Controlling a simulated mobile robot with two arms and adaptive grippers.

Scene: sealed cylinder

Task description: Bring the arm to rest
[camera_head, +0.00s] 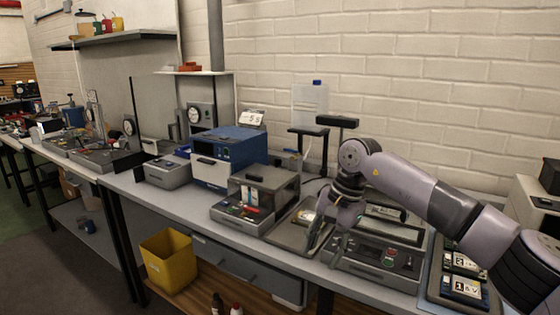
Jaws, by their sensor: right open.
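My right arm comes in from the right edge and reaches over the workbench (190,200). My right gripper (322,246) points down above the bench, over a shallow grey tray (285,236) and close to the left side of a grey panel device (372,262). Its fingers are apart and I see nothing held between them. The fingertips are small here, and I cannot tell whether they touch anything. My left gripper is not in view. I cannot pick out a sealed cylinder for certain.
A clear-lidded box (256,196) and a blue instrument (228,150) stand left of my gripper. A clear bottle (310,108) stands behind. Numbered dark units (462,278) lie at the right. A yellow bin (168,262) sits below the bench.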

